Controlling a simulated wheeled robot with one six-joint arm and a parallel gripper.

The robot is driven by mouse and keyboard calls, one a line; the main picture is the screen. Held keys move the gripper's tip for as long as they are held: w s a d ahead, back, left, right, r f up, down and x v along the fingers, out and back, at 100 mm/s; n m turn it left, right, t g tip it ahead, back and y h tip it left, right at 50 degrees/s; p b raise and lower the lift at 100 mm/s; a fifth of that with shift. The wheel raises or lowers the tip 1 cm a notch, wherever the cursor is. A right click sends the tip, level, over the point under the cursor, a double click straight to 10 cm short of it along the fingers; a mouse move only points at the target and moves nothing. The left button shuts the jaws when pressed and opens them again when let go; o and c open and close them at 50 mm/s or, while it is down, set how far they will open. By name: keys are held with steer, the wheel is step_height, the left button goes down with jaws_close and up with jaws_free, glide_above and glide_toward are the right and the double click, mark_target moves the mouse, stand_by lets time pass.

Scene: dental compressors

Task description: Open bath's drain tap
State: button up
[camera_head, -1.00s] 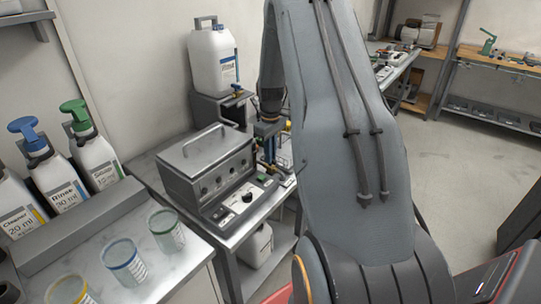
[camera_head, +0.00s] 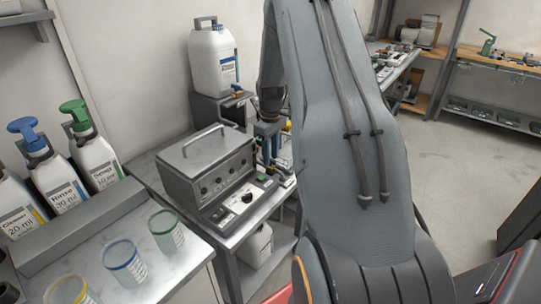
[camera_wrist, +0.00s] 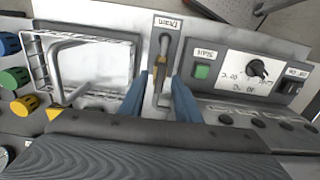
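The ultrasonic bath (camera_head: 210,170) is a grey metal box with a handled lid and a front control panel, on a bench left of my arm. In the wrist view, the drain tap (camera_wrist: 163,78) lies below a "Drain" label, with a grey pipe and a brownish-yellow part. My gripper (camera_wrist: 162,100) has two blue fingers, one on each side of the tap. The fingers stand apart, with visible gaps beside the tap; firm contact is not seen. In the head view, my gripper (camera_head: 268,146) is at the right side of the bath, partly hidden by my arm.
A green switch (camera_wrist: 202,71) and a dial (camera_wrist: 257,68) sit right of the tap. A wire-like tray (camera_wrist: 90,65) and coloured knobs (camera_wrist: 14,77) are at left. A white jug (camera_head: 213,62) stands behind the bath. Cups (camera_head: 124,262) and pump bottles (camera_head: 60,180) stand front left.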

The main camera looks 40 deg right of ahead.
step_height(320, 180, up, 8)
steer(key=shift+f+b, duration=0.2)
steer(key=shift+b, duration=0.9)
steer(key=s+a+r+m, duration=0.1)
steer(key=s+a, duration=0.3)
steer(key=a, duration=0.4)
steer(key=s+a+r+m, duration=0.1)
steer(key=s+a+r, duration=0.15)
steer(key=a, duration=0.65)
steer(key=s+a+f+m+t, duration=0.1)
steer(key=s+a, duration=0.9)
steer(key=s, duration=0.4)
steer(key=shift+s+a+f+m, duration=0.3)
steer(key=shift+s+f+m, duration=0.05)
steer(key=shift+m, duration=0.05)
